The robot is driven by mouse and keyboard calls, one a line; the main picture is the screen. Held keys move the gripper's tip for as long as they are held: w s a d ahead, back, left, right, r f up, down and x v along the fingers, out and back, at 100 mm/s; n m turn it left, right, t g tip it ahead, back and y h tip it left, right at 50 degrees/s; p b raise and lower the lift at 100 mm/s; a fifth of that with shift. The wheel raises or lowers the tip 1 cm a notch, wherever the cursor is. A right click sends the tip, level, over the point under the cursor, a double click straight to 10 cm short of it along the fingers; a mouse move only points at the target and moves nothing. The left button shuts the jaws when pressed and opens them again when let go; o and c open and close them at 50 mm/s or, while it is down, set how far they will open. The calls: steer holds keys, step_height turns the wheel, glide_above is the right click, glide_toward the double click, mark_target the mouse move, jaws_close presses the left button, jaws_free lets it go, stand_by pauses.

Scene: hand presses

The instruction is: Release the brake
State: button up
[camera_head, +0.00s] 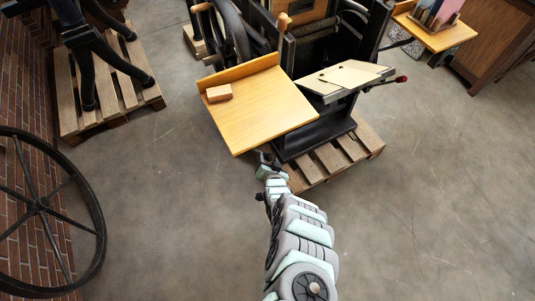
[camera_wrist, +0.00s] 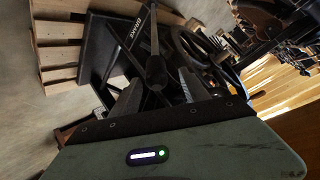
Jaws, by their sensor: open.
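My gripper (camera_head: 266,160) is low beside the press, at the front edge of the yellow wooden board. In the wrist view, its two fingers (camera_wrist: 158,95) are apart and empty. In the head view I cannot pick this grip out. The black press (camera_head: 315,135) stands on a pallet.
The yellow board (camera_head: 255,108) with a small wooden block (camera_head: 219,93) overhangs close above my gripper. A pale slanted bed (camera_head: 343,80) and a red-tipped handle (camera_head: 401,79) lie to the right. The pallet (camera_head: 335,157) is below. Open floor lies left and right.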

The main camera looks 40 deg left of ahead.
steer(key=p+v, duration=0.3)
steer(key=v, duration=0.3)
steer(key=shift+d, duration=0.2)
steer(key=shift+s+r, duration=0.1)
steer(key=shift+s, duration=0.05)
